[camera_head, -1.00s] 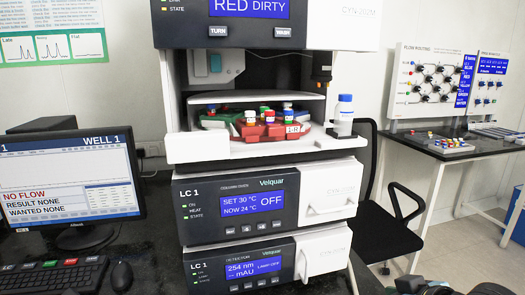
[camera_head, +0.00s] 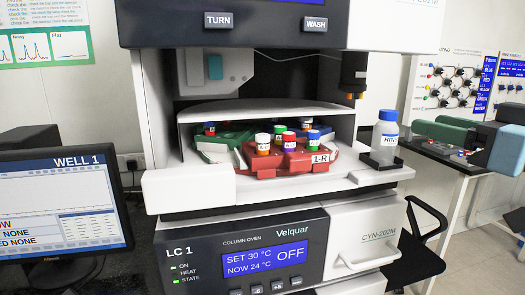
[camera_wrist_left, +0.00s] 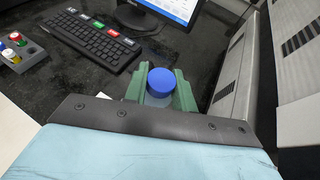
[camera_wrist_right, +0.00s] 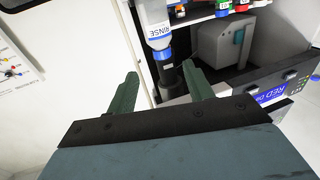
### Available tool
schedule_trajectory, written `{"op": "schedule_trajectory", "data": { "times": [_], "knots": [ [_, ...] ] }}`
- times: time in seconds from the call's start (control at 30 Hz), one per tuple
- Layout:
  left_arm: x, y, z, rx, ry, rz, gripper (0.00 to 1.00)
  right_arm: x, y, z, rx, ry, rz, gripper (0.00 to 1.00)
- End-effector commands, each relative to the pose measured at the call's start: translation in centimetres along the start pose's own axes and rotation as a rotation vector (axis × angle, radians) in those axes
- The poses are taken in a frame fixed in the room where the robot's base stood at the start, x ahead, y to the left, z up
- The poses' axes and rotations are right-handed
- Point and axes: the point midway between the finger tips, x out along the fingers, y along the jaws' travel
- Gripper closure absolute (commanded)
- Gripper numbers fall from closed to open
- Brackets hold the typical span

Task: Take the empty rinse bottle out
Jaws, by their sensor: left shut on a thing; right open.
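The rinse bottle (camera_head: 386,140) has a blue cap, a pale body and a RINSE label. It stands upright in a dark holder on the right end of the white ledge; I cannot tell its fill. It also shows at the top of the right wrist view (camera_wrist_right: 158,28). My right gripper (camera_head: 430,124) is open and empty, to the right of the bottle and apart from it. In the left wrist view, my left gripper (camera_wrist_left: 160,92) is shut on a blue-capped translucent bottle (camera_wrist_left: 161,80). Its lower part is hidden. The left gripper is outside the head view.
A red rack (camera_head: 290,156) of capped vials sits in the open bay left of the bottle. A dark cylinder (camera_head: 354,75) hangs above the ledge. The column oven (camera_head: 250,250) is below. A monitor (camera_head: 60,205) stands left; a side table (camera_head: 445,155) stands behind right.

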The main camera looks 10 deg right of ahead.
Motion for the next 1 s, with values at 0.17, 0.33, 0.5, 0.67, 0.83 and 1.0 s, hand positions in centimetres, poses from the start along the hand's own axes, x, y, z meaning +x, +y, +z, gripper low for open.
{"op": "schedule_trajectory", "data": {
  "times": [0.17,0.33,0.5,0.67,0.83,1.0],
  "knots": [
    [-1.0,0.0,2.5,-0.001,-0.001,0.000,0.88,1.8,-0.1,-0.4,0.007,-0.005,-0.002,0.48],
    [-1.8,0.0,4.4,-0.001,-0.001,0.000,0.88,2.5,0.0,-0.5,0.006,-0.005,-0.006,0.48],
    [-2.6,0.0,6.2,-0.001,-0.001,0.000,0.88,3.2,0.0,-0.4,0.007,-0.004,-0.008,0.48],
    [-3.3,0.0,8.0,-0.001,-0.001,0.000,0.88,3.7,0.0,-0.4,0.007,-0.005,-0.005,0.48],
    [-3.9,0.0,9.4,-0.001,-0.001,0.000,0.88,4.1,0.0,-0.2,0.006,-0.004,0.001,0.48],
    [-3.8,0.0,9.1,0.000,-0.001,0.000,0.88,6.0,0.0,0.1,0.002,-0.001,0.001,0.48]
  ]
}}
